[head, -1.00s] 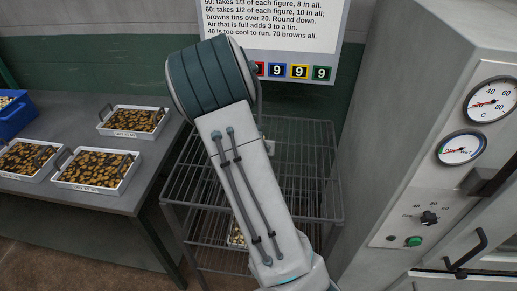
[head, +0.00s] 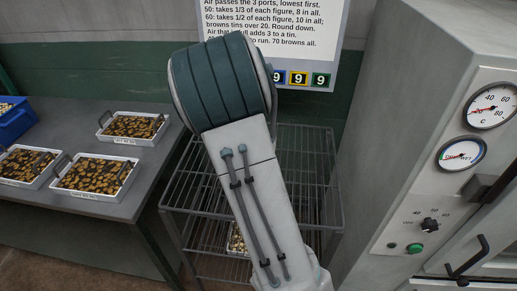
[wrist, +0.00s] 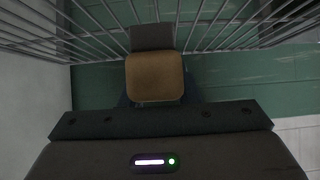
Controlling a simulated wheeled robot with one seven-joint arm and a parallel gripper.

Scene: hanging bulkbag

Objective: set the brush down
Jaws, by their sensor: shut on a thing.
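The brush (wrist: 155,77) shows in the wrist view as a brown, rounded block with a dark grey part beyond it. My gripper (wrist: 157,99) is shut on it; the fingers are mostly hidden behind the block and the dark palm. Wire bars run behind and beside the brush at the top of the wrist view; I cannot tell whether it touches them. In the head view my arm covers the middle, and both gripper and brush are hidden behind it.
A wire rack (head: 308,137) stands behind my arm, with a tin of pale pieces (head: 237,241) low in it. A grey table (head: 95,95) at left holds trays of brown pieces (head: 97,174) and a blue bin (head: 14,122). A cabinet with dials (head: 400,110) stands at right.

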